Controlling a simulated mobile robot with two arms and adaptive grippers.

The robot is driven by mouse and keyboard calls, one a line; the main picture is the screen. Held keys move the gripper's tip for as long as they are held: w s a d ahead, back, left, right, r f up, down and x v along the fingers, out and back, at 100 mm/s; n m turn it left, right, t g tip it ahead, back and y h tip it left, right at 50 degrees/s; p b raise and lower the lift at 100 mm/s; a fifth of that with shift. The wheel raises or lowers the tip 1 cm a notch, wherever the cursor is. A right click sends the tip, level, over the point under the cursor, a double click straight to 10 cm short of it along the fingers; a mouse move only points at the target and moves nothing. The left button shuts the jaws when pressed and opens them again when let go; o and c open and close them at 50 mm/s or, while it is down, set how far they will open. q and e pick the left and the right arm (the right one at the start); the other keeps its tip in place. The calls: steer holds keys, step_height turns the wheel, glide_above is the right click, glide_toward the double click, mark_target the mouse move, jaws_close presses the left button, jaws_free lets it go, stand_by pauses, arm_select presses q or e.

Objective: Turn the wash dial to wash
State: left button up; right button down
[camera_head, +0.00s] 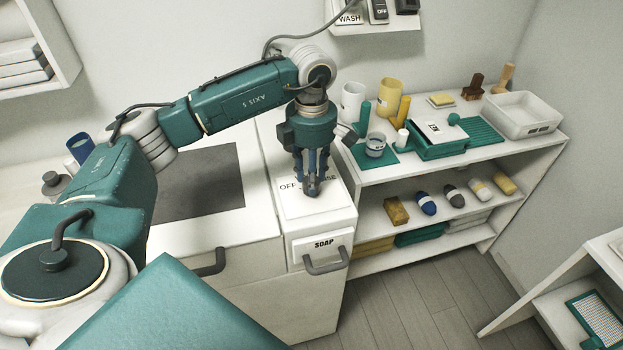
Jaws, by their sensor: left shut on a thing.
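My left gripper (312,186) reaches straight down onto the top of the white washing unit (320,220). Its fingers are shut on the wash dial, which is mostly hidden between and behind them. The white label plate around the dial reads "OFF" (289,187) at the left and a partly covered word ending in "SE" at the right. Which way the dial points cannot be told. My right gripper is not in view.
A drawer marked "SOAP" (324,243) with a grey handle (325,262) is below the dial. A dark-topped counter (200,182) lies to the left. A shelf (480,160) with cups, a green tray and a white bin (522,113) stands to the right.

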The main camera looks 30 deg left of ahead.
arm_select(q)
steer(key=shift+w+r+m, duration=0.1)
steer(key=shift+r+m, duration=0.05)
steer(key=shift+m, duration=0.15)
steer(key=o, duration=1.2)
steer(key=shift+c, duration=0.2)
step_height(320, 180, up, 12)
